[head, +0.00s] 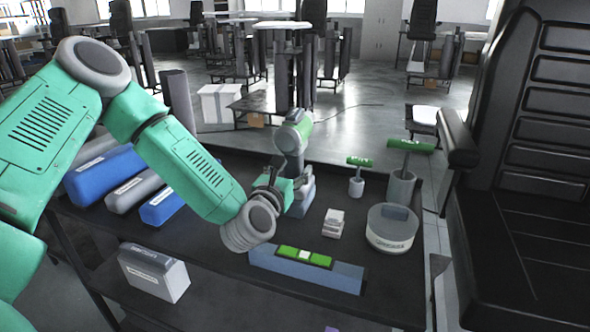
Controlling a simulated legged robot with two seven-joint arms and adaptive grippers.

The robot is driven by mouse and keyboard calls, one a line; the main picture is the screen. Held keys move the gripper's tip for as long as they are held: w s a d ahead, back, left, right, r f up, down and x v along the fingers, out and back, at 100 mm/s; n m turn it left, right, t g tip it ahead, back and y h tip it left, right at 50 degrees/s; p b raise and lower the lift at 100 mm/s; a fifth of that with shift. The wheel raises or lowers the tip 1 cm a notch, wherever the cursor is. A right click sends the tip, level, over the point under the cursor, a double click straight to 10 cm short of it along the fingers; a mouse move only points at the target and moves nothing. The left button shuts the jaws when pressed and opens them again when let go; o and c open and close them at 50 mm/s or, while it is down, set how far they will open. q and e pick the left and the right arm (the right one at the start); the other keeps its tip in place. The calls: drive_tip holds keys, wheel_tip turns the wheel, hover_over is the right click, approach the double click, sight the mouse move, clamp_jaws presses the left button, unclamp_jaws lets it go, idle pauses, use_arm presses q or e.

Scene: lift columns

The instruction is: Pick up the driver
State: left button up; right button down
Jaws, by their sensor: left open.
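The driver (293,136) is a green and grey power tool standing upright on the dark table, beyond my left gripper. Its head and upper handle show. Its lower part is partly hidden behind the gripper. My left gripper (278,175) is open, close in front of the driver's handle and slightly to its left. I cannot tell whether its fingers touch the handle. My right gripper is not in view.
A blue-grey level (335,274) lies in front. A round clear container (390,232), small stacked blocks (333,223) and green-handled tools in grey holders (401,186) stand right. Blue and grey cases (105,172) lie left. A black chair (535,150) stands close at the right edge.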

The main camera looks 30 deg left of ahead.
use_arm(q)
drive_tip(key=x, duration=0.2)
drive_tip(key=shift+w, duration=0.6)
clamp_jaws()
drive_tip(key=shift+r, duration=0.15)
